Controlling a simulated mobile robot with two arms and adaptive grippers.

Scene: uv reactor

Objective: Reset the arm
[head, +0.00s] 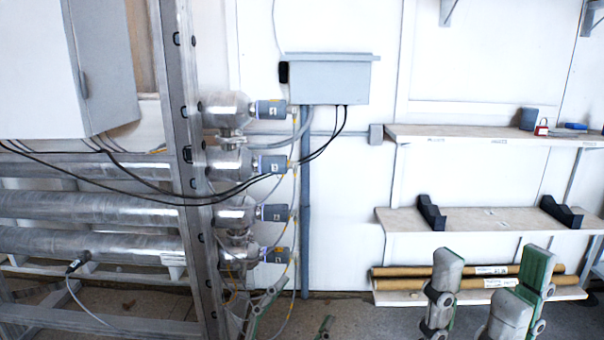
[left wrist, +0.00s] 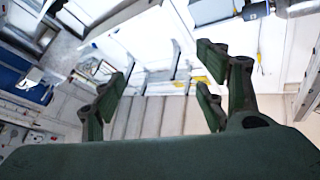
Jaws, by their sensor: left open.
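My left gripper (head: 298,308) shows small at the bottom of the head view, below the pipe ends, with only its green-padded fingertips in sight. In the left wrist view my left gripper (left wrist: 155,88) has its green fingers spread wide apart, with nothing between them. My right gripper (head: 480,285) is at the lower right of the head view, in front of the lowest shelf. Its grey, green-padded fingers point up and stand apart, with nothing between them. Most of both arms is out of view.
Silver pipes (head: 90,207) and a metal post (head: 188,150) fill the left. A grey box (head: 328,80) hangs on the wall. The middle shelf (head: 480,221) holds black brackets (head: 431,213). Brown tubes (head: 405,285) lie on the lowest shelf. The upper shelf (head: 450,132) carries a red padlock (head: 541,130).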

